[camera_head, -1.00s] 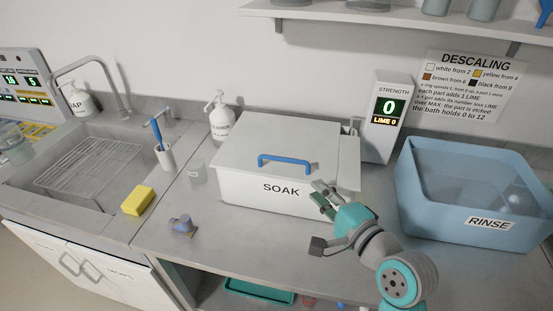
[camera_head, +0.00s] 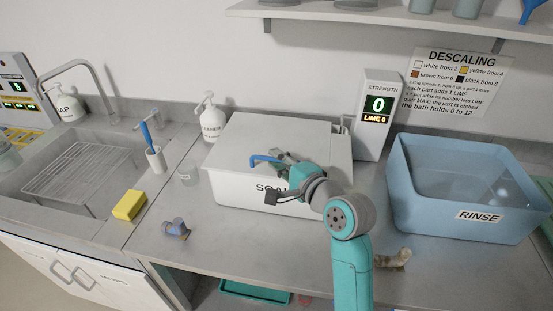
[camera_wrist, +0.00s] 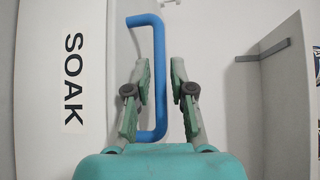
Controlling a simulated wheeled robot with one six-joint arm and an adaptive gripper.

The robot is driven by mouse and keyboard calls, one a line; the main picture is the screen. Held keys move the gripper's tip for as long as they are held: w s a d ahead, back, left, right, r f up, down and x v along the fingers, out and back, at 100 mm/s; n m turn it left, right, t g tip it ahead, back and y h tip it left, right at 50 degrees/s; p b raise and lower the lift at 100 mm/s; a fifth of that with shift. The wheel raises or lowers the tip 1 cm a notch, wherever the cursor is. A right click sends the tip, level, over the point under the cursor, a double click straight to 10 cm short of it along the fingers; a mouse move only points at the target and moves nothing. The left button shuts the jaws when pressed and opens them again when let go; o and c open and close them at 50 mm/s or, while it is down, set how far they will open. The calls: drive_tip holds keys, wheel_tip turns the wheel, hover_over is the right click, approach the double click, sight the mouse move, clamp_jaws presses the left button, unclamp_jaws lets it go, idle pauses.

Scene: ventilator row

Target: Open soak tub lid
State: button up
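The white soak tub (camera_head: 240,187) stands on the counter with its flat lid (camera_head: 290,135) closed. The lid's blue bar handle (camera_head: 262,159) shows at its front left part, its right end hidden by my gripper. My gripper (camera_head: 284,158) is at the handle, above the front of the lid. In the wrist view the handle (camera_wrist: 158,35) runs between the two fingers of my open gripper (camera_wrist: 160,70). The fingers do not look closed on it. I cannot tell how far above the lid the fingertips are.
The blue rinse tub (camera_head: 410,195) stands to the right. A strength display (camera_head: 378,110) reading 0 is behind. A soap bottle (camera_head: 212,122) and a clear cup (camera_head: 188,174) are left of the soak tub. A blue-grey fitting (camera_head: 176,227) and a brownish part (camera_head: 393,259) lie on the counter.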

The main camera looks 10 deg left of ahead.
drive_tip(key=shift+w+a, duration=0.25)
drive_tip(key=shift+w, duration=0.05)
drive_tip(key=shift+c, duration=0.3)
clamp_jaws()
drive_tip(key=shift+r, duration=0.1)
